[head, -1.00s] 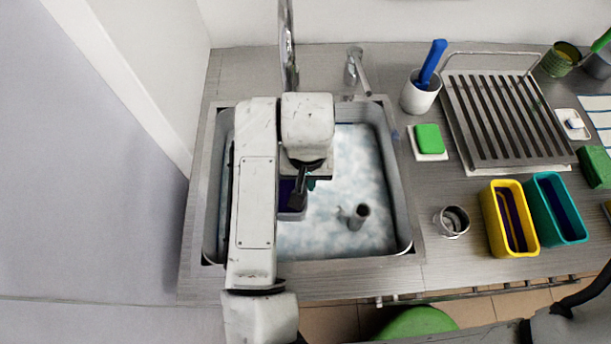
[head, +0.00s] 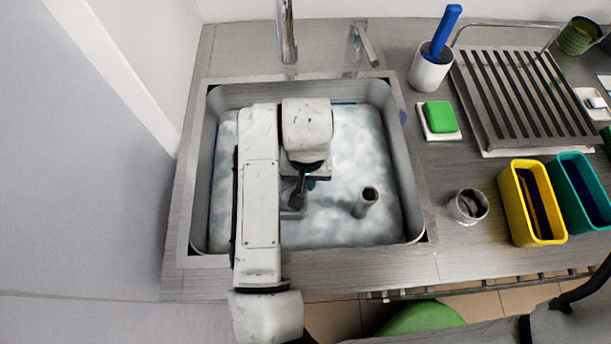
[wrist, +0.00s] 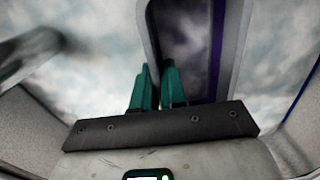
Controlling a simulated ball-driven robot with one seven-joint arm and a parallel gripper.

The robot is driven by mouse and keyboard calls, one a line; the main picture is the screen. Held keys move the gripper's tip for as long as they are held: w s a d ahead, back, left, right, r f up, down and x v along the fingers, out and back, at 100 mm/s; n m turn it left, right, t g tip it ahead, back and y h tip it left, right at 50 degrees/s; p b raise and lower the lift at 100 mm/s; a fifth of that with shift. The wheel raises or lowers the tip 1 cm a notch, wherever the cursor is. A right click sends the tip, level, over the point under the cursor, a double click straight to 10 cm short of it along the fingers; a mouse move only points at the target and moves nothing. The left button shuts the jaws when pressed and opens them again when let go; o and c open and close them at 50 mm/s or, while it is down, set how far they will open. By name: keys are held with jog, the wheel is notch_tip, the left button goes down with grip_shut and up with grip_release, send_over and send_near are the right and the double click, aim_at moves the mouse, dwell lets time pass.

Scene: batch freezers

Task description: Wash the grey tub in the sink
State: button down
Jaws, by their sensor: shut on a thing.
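The grey tub (head: 291,214) is in the sink (head: 255,95), low in the cloudy, sudsy water (head: 345,150). Most of it is hidden under my arm in the head view. In the wrist view the tub (wrist: 232,45) shows its grey walls and a dark, purplish inside. My gripper (wrist: 158,75) has teal fingers, one on each side of the tub's near wall, and is shut on that wall. In the head view my gripper (head: 311,184) is mostly hidden by the wrist.
A grey upright pipe (head: 366,201) stands in the water right of the tub. Taps (head: 287,35) rise behind the sink. Right of it are a green sponge (head: 439,113), a metal cup (head: 468,206), a yellow tub (head: 531,205), a teal tub (head: 580,190) and a drying rack (head: 520,95).

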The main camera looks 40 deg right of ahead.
jog(key=shift+f+b, duration=1.55)
jog(key=shift+f, duration=0.85)
